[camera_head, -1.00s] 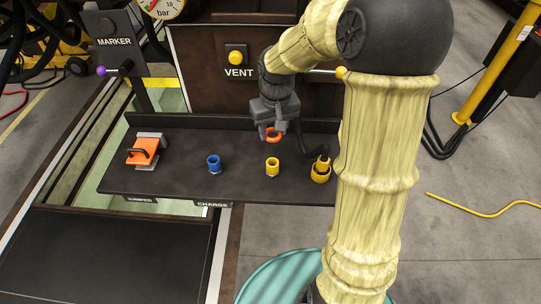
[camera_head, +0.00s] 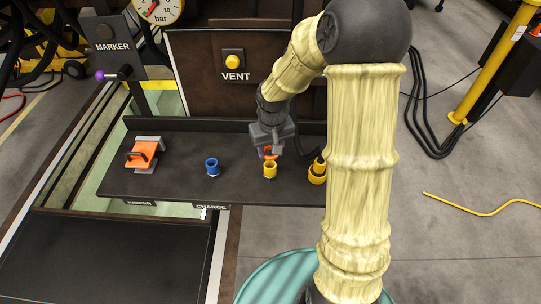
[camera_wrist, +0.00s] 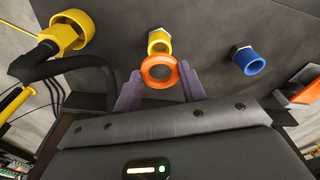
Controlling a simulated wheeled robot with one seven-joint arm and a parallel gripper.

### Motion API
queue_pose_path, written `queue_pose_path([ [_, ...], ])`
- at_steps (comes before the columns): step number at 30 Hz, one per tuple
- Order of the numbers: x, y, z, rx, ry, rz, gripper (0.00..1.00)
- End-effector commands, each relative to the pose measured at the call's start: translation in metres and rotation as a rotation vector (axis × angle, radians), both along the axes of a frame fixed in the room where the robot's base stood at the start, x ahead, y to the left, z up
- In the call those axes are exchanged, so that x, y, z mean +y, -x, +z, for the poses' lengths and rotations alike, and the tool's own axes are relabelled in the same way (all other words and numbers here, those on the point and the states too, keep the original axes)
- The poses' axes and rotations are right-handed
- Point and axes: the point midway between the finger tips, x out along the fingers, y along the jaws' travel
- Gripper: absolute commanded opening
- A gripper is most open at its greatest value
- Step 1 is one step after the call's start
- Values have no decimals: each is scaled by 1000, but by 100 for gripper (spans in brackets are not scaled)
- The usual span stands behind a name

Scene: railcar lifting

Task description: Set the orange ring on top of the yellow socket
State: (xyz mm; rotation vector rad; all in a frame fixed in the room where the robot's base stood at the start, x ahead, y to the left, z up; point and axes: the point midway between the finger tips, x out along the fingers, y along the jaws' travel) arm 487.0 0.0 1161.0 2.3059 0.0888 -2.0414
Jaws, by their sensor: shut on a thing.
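The yellow socket (camera_head: 270,170) stands upright on the dark shelf, between a blue socket and a larger yellow fitting. The orange ring (camera_head: 270,152) is held by my gripper (camera_head: 272,153) just above and behind the yellow socket. In the wrist view the orange ring (camera_wrist: 159,71) sits between the two purple-grey fingers of my gripper (camera_wrist: 160,88). The yellow socket (camera_wrist: 159,40) shows just past the ring, partly overlapped by it. I cannot tell whether ring and socket touch.
The blue socket (camera_head: 212,166) stands left of the yellow one. A yellow fitting with a black hose (camera_head: 317,172) stands close on the right. An orange-handled block (camera_head: 144,153) lies at the left of the dark shelf (camera_head: 180,185). A back wall rises behind.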

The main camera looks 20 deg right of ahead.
Motion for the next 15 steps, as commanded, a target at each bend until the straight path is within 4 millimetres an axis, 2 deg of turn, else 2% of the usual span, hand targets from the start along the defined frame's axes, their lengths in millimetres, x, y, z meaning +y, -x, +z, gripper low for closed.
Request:
queue_pose_path([
  [9, 1, 1, -34, 3, 0, 2, 20],
  [15, 0, 0, -37, 0, -1, 0, 20],
])
